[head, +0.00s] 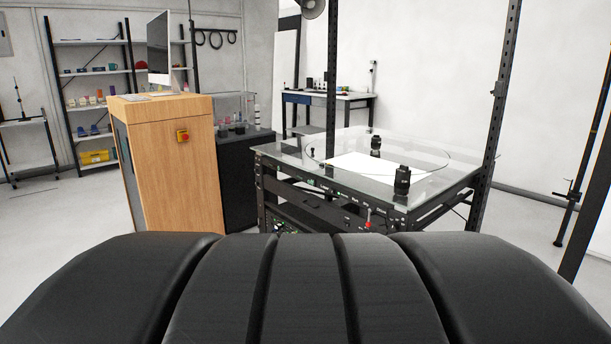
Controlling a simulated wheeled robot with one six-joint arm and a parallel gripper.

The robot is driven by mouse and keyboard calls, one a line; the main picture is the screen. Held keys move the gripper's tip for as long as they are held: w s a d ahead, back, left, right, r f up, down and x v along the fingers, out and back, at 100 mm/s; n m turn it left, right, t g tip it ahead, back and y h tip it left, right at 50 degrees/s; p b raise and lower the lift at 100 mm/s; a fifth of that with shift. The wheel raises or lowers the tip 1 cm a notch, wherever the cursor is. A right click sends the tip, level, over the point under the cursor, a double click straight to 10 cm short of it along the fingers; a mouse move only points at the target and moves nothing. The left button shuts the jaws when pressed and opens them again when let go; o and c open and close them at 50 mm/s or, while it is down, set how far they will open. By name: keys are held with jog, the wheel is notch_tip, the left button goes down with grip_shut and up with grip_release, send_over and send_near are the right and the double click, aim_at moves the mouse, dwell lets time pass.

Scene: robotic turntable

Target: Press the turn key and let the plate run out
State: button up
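A white sheet (365,170) and two black cylinder-shaped objects (402,181) (376,146) are on or just above the plate. A small red control (368,213) shows on the rack's front edge, among many tiny panel details. A monitor (158,48) stands on a wooden cabinet with what looks like a keyboard (140,97) beside it. I cannot tell which control is the turn key. My gripper is not in view.
Dark uprights (494,110) rise beside the plate. Shelves (98,105) and a bench (328,97) stand behind. Floor is open at left.

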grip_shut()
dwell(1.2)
